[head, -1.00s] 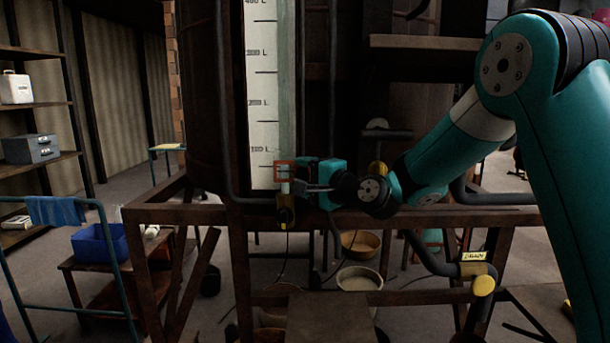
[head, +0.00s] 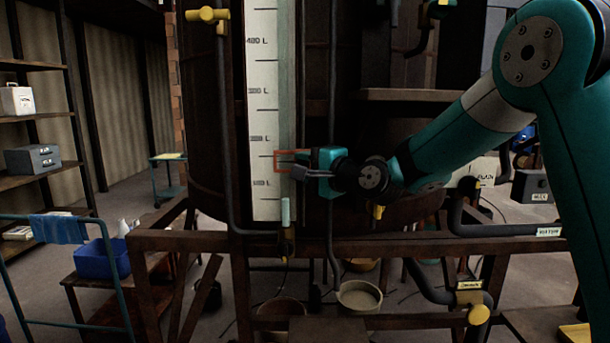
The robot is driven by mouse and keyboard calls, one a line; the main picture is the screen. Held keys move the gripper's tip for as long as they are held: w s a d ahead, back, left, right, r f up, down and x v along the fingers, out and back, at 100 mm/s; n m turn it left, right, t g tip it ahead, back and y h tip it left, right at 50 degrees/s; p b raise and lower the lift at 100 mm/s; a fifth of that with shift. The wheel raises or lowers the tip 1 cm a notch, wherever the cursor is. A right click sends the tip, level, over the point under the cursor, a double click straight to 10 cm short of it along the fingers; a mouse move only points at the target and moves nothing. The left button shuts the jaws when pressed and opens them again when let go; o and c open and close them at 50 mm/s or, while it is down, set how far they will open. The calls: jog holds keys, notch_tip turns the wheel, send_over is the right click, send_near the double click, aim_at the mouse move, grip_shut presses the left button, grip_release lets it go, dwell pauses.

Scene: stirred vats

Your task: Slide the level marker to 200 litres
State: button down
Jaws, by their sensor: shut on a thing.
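The level marker is a small red frame (head: 276,160) at the right edge of the white scale strip (head: 262,210) on the dark vat. It sits around the tick midway between the 100 L and 200 L labels, below the 200 L label (head: 260,138). My gripper (head: 299,164) comes in from the right and is shut on the marker's right side. The exact finger contact is small and dark. The pale sight tube (head: 286,100) runs upright beside the scale, with a lighter piece (head: 285,212) near its foot.
A dark pipe (head: 333,80) stands upright just behind my gripper. A rusty frame (head: 400,245) crosses below the vat. A yellow-handled valve (head: 207,14) sits at the upper left. The scale strip above the marker is clear.

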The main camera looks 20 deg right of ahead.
jog(key=shift+r, duration=0.2)
jog(key=c, duration=0.8)
grip_release()
jog(key=shift+f, duration=0.1)
notch_tip(320, 180, down, 12)
jog(key=b, duration=0.8)
jog(key=r+b+v, duration=0.1)
jog(key=b+v, duration=0.5)
jog(key=v, duration=1.1)
jog(key=shift+s+a+f+n+g+y, duration=0.2)
jog(key=shift+s+a+f+n+g, duration=1.2)
jog(key=shift+a+n, duration=0.5)
jog(key=shift+s+a+f+n+g+y, duration=0.2)
jog(key=shift+s+a+f+n+g, duration=1.2)
jog(key=shift+a, duration=0.75)
jog(key=shift+s+a+f+n+g+y, duration=0.2)
jog(key=shift+s+a+f+n+g, duration=0.85)
jog(key=shift+s+a+n+g, duration=0.8)
